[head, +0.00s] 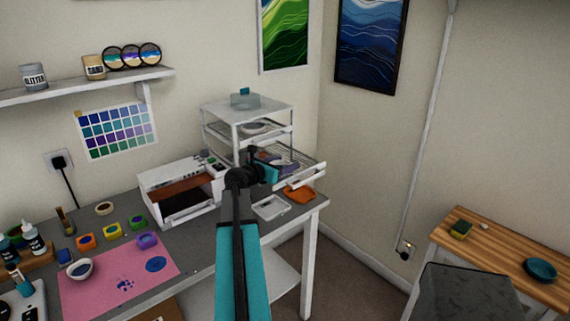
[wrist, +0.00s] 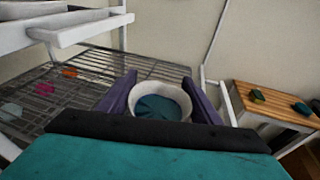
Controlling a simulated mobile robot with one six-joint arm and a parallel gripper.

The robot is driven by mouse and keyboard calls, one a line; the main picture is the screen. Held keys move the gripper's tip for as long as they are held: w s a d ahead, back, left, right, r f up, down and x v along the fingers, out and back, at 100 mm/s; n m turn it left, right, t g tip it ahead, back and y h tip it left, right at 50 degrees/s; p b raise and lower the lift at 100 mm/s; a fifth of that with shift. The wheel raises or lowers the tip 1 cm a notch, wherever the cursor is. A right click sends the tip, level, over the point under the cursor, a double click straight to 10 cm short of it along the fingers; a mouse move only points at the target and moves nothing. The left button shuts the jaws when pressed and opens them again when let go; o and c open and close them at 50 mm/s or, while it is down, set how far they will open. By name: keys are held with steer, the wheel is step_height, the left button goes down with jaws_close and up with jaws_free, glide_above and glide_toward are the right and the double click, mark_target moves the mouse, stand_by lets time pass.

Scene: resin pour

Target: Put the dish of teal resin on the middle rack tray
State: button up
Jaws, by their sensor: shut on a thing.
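The dish of teal resin (wrist: 158,107) is a pale round cup with teal inside. In the wrist view my gripper (wrist: 160,103) is shut on it, a purple finger on each side, and the dish looks upright. In the head view my gripper (head: 277,163) is at the white rack (head: 207,130), over a pulled-out wire tray (head: 312,172); the dish is not clear there. The wire tray (wrist: 88,82) lies behind and left of the dish in the wrist view, with small coloured pieces on its left part. I cannot tell how high the dish is above it.
A shelf front (wrist: 80,27) of the rack is above the wire tray. A white machine (head: 183,190) stands left of the rack. An orange piece (head: 299,194) and a white shallow tray (head: 270,207) lie on the table below. A wooden bench (head: 490,250) is at right.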

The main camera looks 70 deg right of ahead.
steer(key=shift+f, duration=0.1)
steer(key=o, duration=1.1)
steer(key=b+v, duration=0.2)
steer(key=v, duration=1)
steer(key=shift+b, duration=0.3)
steer(key=shift+r, duration=0.2)
